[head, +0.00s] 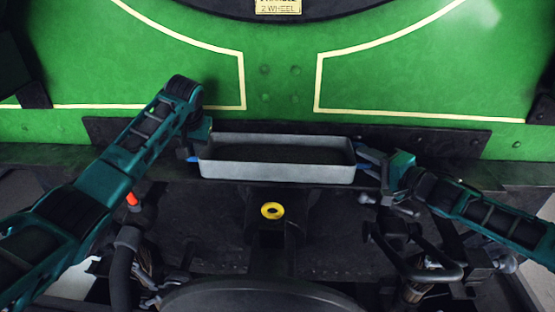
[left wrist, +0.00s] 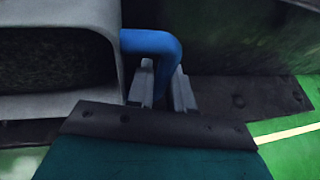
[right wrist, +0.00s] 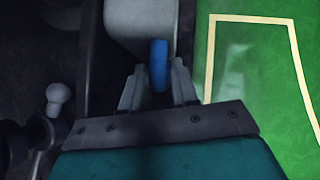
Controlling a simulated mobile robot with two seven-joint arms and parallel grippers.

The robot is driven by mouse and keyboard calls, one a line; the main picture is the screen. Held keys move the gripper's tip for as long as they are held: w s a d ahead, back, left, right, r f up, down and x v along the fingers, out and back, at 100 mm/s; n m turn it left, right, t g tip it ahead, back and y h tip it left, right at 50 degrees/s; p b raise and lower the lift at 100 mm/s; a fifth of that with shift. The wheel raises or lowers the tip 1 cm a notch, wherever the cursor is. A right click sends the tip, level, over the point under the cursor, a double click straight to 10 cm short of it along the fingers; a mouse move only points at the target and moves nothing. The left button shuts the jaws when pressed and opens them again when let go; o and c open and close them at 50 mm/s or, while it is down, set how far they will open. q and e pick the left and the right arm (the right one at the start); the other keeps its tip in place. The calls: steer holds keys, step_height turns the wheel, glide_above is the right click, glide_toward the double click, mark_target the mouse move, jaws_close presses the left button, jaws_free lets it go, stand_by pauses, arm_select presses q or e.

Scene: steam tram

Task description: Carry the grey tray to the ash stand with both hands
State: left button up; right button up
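The grey tray (head: 278,171) is a long shallow pan with a dark inside. It lies level at the dark ledge below the green boiler plate, with a blue handle at each end. My left gripper (head: 200,150) is at its left end; in the left wrist view its fingers (left wrist: 165,88) are close against both sides of the left blue handle (left wrist: 160,45). My right gripper (head: 380,164) is at the right end; its fingertips (right wrist: 160,75) stand on either side of the right blue handle (right wrist: 158,60). Whether they press on it is unclear. I cannot make out the ash stand.
The green plate (head: 280,90) with cream lines rises right behind the tray. Below the ledge are a yellow ring (head: 272,211), dark pipework (head: 430,262) at the right, and a red-tipped lever (head: 132,199) at the left. A dark rounded form (head: 262,297) is at the bottom.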

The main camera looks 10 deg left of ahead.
jaws_close()
stand_by(1.1)
steer(key=shift+r, duration=0.15)
